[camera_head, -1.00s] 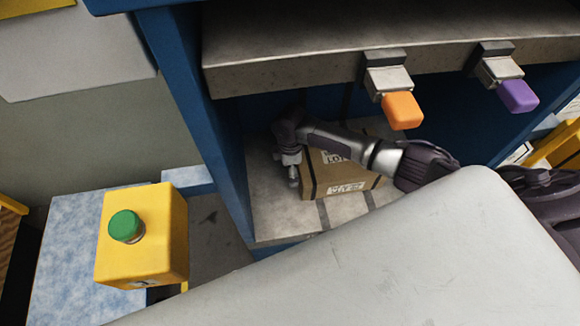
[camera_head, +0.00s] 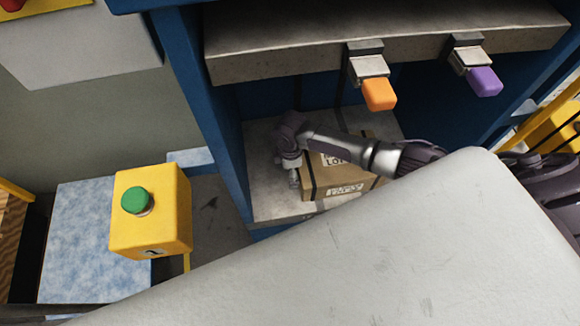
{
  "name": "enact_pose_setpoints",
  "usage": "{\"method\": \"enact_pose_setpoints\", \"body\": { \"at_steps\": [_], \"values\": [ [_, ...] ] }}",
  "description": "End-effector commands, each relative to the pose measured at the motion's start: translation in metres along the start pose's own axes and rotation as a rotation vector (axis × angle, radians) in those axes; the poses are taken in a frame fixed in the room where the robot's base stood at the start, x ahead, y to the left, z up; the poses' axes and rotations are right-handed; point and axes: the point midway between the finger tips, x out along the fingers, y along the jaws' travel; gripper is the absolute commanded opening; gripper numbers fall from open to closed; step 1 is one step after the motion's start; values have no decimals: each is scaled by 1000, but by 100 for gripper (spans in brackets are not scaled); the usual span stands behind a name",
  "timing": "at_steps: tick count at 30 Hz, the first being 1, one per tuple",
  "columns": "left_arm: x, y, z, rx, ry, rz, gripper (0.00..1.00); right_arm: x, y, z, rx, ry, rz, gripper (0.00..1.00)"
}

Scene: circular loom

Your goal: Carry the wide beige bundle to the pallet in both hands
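The beige bundle (camera_head: 334,189) is a tan box with dark straps and white labels. It rests on the grey floor of a blue bay, close to the front edge. One arm comes in from the right and lies across the box, hiding part of its top and right side. Its gripper, my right gripper (camera_head: 292,175), points down at the box's left side, touching it or very near. I cannot make out whether its fingers are open or shut. My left gripper does not show. I cannot pick out the pallet with certainty.
A grey beam with an orange-tipped lever (camera_head: 379,94) and a purple-tipped lever (camera_head: 485,81) hangs above the bay. A yellow box with a green button (camera_head: 136,200) stands at the left. The blue bay wall (camera_head: 205,110) is close left. A pale surface hides the lower foreground.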

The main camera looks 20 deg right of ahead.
Motion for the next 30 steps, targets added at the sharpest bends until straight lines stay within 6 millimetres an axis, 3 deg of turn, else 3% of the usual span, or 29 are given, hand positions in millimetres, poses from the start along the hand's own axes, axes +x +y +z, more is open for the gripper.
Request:
{"method": "enact_pose_setpoints", "body": {
  "at_steps": [2,3,4,17,30],
  "values": [
    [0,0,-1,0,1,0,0,1,-1,0,2,-1,-4,24],
    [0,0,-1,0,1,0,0,1,-1,0,2,-1,-3,97],
    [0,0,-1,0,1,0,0,1,-1,0,2,-1,-3,100],
    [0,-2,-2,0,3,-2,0,-8,2,0,0,3,3,100],
    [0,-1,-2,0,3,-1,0,-94,1,0,-1,1,3,100]
  ]
}}
